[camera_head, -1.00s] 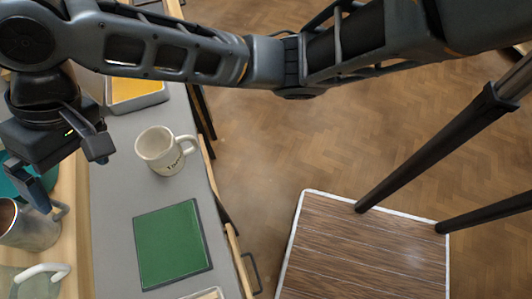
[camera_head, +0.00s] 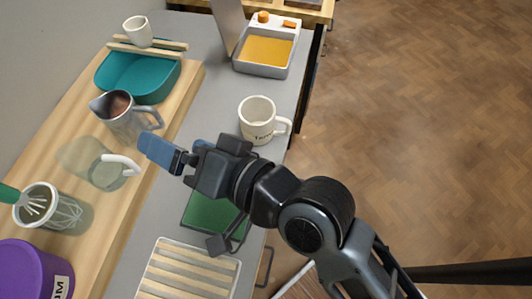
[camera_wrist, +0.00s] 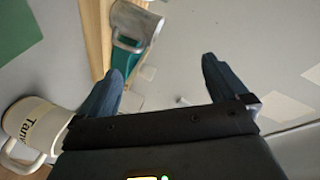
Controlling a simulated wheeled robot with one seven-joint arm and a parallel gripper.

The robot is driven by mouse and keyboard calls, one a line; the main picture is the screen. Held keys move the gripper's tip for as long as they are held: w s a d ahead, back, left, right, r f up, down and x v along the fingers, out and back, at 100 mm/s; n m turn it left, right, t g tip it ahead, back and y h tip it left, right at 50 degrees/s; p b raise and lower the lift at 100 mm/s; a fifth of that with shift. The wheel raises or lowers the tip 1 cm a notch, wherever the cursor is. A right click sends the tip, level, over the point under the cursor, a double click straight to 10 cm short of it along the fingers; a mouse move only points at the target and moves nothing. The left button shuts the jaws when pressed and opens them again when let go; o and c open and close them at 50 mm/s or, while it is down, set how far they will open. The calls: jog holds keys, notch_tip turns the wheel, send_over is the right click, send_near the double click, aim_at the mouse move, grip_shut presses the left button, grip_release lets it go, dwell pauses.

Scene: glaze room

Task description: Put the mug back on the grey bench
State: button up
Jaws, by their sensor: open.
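The cream mug (camera_head: 257,118) with dark lettering stands upright on the grey bench (camera_head: 215,105), near its right edge, with its handle to the right. In the wrist view the mug (camera_wrist: 38,125) is at the lower left, beside my gripper and partly cut off by the frame. My gripper (camera_head: 178,152) is in front of the mug and left of it in the head view, over the bench by the wooden board. Its blue fingers are apart with nothing between them, as the wrist view (camera_wrist: 162,68) also shows.
A yellow-filled tray (camera_head: 265,52) sits behind the mug; a green mat (camera_head: 203,212) and slatted rack (camera_head: 185,272) lie in front. The wooden board (camera_head: 62,128) holds a metal pitcher (camera_head: 122,118), glass jug (camera_head: 104,172), whisk pot (camera_head: 60,212) and teal tray (camera_head: 140,80).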

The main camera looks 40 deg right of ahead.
jog(key=s+d+f+n+h, duration=0.1)
jog(key=s+d+n+h, duration=0.1)
jog(key=s+d, duration=0.6)
jog(key=s+d+n+h, duration=0.3)
jog(key=s+d+n, duration=0.2)
jog(key=s, duration=1.1)
jog(key=d, duration=0.3)
jog(key=shift+s+f+n, duration=0.3)
jog(key=shift+s+f, duration=0.05)
jog(key=shift+d, duration=0.1)
jog(key=shift+c, duration=0.3)
